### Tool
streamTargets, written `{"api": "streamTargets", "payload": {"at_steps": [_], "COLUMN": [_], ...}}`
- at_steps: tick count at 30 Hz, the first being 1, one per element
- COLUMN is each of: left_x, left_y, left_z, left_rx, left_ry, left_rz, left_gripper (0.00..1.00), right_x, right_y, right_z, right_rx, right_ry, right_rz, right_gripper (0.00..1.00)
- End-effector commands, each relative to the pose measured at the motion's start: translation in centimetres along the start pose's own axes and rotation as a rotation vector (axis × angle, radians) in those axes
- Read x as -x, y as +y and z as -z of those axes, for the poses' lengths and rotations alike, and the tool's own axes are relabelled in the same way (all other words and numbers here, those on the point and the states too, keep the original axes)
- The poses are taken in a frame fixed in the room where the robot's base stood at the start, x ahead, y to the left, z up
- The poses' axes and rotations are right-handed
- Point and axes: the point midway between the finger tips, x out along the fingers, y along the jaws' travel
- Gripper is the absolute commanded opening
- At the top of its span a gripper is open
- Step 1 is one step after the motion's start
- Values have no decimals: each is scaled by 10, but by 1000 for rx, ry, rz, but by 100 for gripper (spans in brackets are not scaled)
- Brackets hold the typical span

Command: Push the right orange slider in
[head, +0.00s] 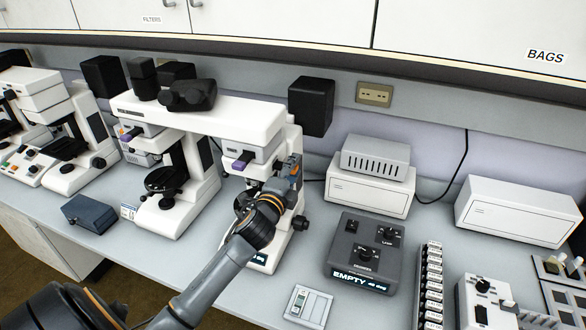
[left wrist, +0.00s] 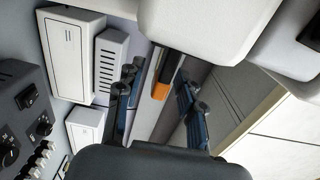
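The right orange slider (left wrist: 161,90) shows in the left wrist view as an orange end on a dark bar at the side of the white microscope (left wrist: 210,25). It lies in the gap between the two fingers of my left gripper (left wrist: 157,95). The fingers stand apart, and I cannot tell if either touches the slider. In the head view my left gripper (head: 293,166) is at the right side of the right-hand stand of the double microscope (head: 200,112). My arm and gripper hide part of that stand. My right gripper is in neither view.
A dark grey control box (head: 364,252) stands right of the microscope, with a white box (head: 368,194) behind it. Purple tabs (head: 243,160) stick out of the microscope front. A small dark blue box (head: 88,213) lies at left. Some bench in front of the microscope is clear.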

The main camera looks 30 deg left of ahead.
Motion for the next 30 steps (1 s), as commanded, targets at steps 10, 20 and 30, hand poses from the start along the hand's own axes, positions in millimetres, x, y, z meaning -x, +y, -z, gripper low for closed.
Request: {"api": "streamTargets", "payload": {"at_steps": [10,20,30], "left_x": [0,0,0], "left_y": [0,0,1], "left_z": [0,-24,-36], "left_rx": [1,-4,0], "left_ry": [0,-2,-4], "left_rz": [-1,-3,-2], "left_gripper": [0,0,0], "right_x": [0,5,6], "right_y": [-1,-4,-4], "right_z": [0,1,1], "right_rx": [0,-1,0], "right_ry": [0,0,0], "right_rz": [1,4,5], "right_gripper": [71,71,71]}}
